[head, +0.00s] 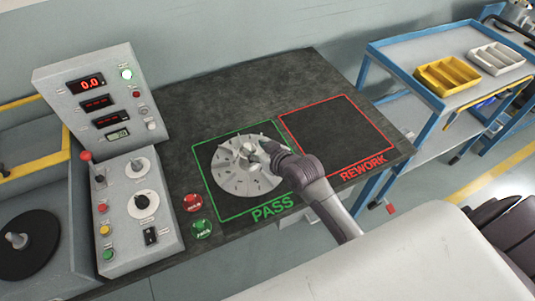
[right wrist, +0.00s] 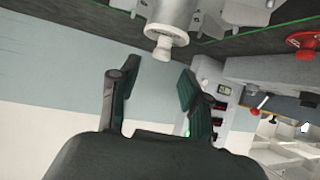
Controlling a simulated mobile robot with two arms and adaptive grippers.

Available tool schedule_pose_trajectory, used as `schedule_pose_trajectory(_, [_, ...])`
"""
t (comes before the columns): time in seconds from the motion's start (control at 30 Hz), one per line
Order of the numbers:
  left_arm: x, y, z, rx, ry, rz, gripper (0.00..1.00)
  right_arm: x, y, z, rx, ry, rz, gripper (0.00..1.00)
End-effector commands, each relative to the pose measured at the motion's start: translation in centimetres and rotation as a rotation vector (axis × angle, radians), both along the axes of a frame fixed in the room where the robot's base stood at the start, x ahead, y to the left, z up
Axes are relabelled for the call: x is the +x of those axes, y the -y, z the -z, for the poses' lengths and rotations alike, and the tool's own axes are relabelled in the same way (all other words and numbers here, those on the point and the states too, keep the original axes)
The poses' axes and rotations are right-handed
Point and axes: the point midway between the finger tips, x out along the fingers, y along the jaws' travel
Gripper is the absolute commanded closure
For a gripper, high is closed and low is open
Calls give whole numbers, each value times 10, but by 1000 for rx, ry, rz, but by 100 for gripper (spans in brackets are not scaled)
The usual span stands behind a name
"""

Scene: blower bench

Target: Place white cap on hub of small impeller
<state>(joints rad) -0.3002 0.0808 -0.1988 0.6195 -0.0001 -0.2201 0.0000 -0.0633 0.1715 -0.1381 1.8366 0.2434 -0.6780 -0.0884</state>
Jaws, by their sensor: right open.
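The grey impeller (head: 235,181) lies flat inside the green PASS square, its hub (head: 246,151) pointing up. In the right wrist view the hub (right wrist: 172,14) comes in from the top edge. The white cap (right wrist: 160,48), a small pale knob, shows at the hub's end and looks in line with it. I cannot tell how firmly it sits. My right gripper (head: 268,149) is beside the hub in the head view. In the right wrist view the right gripper (right wrist: 157,77) has its fingers apart, with nothing between them, and the cap is just beyond the fingertips. My left gripper is out of view.
The red REWORK square (head: 333,126) is empty. A control box (head: 120,160) stands left of the mat, with red and green buttons (head: 197,216) near it. A black disc (head: 28,245) is far left. A blue cart (head: 430,75) holds yellow and white trays.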

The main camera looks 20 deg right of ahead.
Motion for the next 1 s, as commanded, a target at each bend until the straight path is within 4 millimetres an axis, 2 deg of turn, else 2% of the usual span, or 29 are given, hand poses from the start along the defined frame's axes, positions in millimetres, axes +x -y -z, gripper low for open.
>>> schedule_pose_trajectory(0.03, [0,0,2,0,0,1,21,-11,3,-4,-2,0,-1,53])
schedule_pose_trajectory(0.2, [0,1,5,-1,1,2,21,-40,9,-21,-1,0,-2,53])
schedule_pose_trajectory(0.4, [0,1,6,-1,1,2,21,-59,14,-33,-1,0,0,53])
schedule_pose_trajectory(1.0, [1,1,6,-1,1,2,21,-63,15,-35,0,-1,0,53])
